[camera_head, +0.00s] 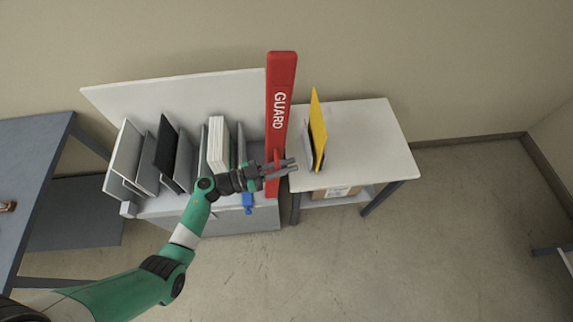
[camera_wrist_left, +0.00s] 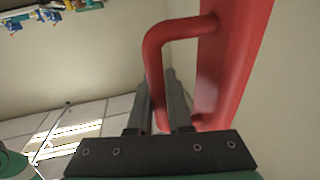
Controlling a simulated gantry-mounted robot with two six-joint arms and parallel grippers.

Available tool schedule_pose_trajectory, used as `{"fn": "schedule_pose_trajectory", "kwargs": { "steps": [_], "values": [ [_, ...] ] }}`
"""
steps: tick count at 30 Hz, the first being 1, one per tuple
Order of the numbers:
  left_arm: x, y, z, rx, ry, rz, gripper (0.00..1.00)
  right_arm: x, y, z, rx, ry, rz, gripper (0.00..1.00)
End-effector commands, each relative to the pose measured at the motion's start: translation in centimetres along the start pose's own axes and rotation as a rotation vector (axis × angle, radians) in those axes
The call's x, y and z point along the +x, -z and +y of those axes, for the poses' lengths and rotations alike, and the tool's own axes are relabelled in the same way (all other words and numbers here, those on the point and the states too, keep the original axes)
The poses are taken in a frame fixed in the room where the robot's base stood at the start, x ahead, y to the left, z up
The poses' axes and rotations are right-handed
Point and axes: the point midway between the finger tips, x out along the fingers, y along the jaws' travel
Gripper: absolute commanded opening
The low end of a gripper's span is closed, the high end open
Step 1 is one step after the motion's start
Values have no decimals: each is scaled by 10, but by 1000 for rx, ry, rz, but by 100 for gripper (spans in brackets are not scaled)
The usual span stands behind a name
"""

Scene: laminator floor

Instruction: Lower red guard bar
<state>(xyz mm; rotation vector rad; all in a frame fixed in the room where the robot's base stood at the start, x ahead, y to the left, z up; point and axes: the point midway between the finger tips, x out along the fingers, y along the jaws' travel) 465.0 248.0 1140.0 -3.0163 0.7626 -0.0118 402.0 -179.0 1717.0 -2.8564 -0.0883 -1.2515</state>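The red guard bar (camera_head: 281,90), marked GUARD in white, stands upright at the right end of the white rack unit. Its red U-shaped handle (camera_wrist_left: 155,70) shows large in the left wrist view, joined to the bar (camera_wrist_left: 230,60) on the right. My left gripper (camera_head: 292,166) is at the lower part of the bar, at the handle. In the wrist view its two dark fingers (camera_wrist_left: 158,100) lie on either side of the handle's grip, which fills the gap between them. My right gripper is not in view.
The white rack (camera_head: 190,88) holds several panels and a white block left of the bar. A blue piece (camera_head: 248,203) hangs below my gripper. A white table (camera_head: 365,140) with a yellow panel (camera_head: 317,130) stands close on the right. The floor in front is clear.

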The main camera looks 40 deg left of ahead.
Motion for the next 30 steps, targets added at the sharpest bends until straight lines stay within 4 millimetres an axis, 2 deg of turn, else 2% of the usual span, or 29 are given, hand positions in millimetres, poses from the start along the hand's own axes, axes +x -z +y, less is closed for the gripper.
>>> {"fn": "schedule_pose_trajectory", "kwargs": {
  "steps": [3, 30],
  "values": [
    [0, 0, 0, 0, 0, 0, 0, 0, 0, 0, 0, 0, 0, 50],
    [0, 0, 0, 0, 0, 0, 0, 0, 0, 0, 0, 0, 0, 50]
  ]
}}
